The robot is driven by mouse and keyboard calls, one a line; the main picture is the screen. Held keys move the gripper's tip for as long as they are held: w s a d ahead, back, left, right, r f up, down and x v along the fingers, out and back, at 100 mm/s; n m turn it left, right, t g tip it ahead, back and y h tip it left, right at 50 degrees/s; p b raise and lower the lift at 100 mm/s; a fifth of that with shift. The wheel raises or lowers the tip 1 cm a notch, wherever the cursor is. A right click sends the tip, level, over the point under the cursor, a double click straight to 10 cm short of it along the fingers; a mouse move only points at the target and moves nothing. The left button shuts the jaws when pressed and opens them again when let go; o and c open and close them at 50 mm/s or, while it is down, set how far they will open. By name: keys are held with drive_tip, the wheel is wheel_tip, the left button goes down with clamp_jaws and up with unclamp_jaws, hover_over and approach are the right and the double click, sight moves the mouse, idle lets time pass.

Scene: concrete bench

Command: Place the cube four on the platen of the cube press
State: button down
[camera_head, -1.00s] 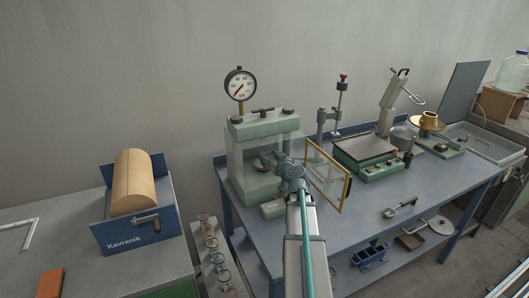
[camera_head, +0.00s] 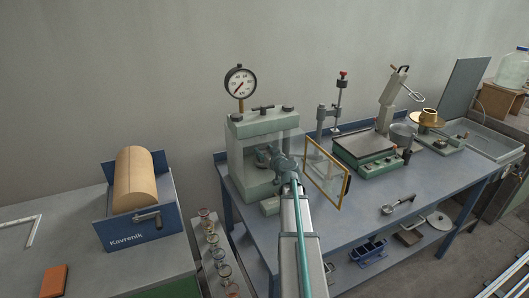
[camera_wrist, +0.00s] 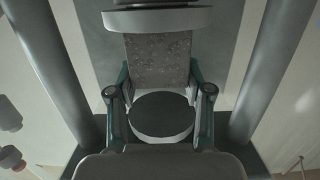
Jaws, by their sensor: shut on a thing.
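The cube press (camera_head: 246,182) is a pale green frame with a dial gauge on top, at the left end of the blue bench. My gripper (camera_head: 268,158) reaches into its opening from the front. In the wrist view my gripper (camera_wrist: 158,76) is shut on a grey speckled concrete cube (camera_wrist: 157,55), a finger on each side. The round platen (camera_wrist: 160,118), dark with a pale rim, shows below the cube between the fingers. An upper disc (camera_wrist: 157,19) is above the cube. I cannot tell whether the cube touches the platen. The cube is hidden in the head view.
The press's yellow-framed clear guard door (camera_head: 327,180) stands open just right of my arm. Press columns (camera_wrist: 266,75) flank my gripper closely. A green scale (camera_head: 366,152) stands farther right. Several jars (camera_head: 219,255) stand in a row at lower left.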

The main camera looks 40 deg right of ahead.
drive_tip(key=shift+c, duration=2.4)
unclamp_jaws()
drive_tip(key=shift+r+p, duration=0.1)
drive_tip(key=shift+p, duration=0.2)
drive_tip(key=shift+s+a, duration=0.1)
drive_tip(key=shift+s, duration=0.2)
drive_tip(key=b+v, duration=0.3)
drive_tip(key=v, duration=0.8)
drive_tip(key=shift+s, duration=0.25)
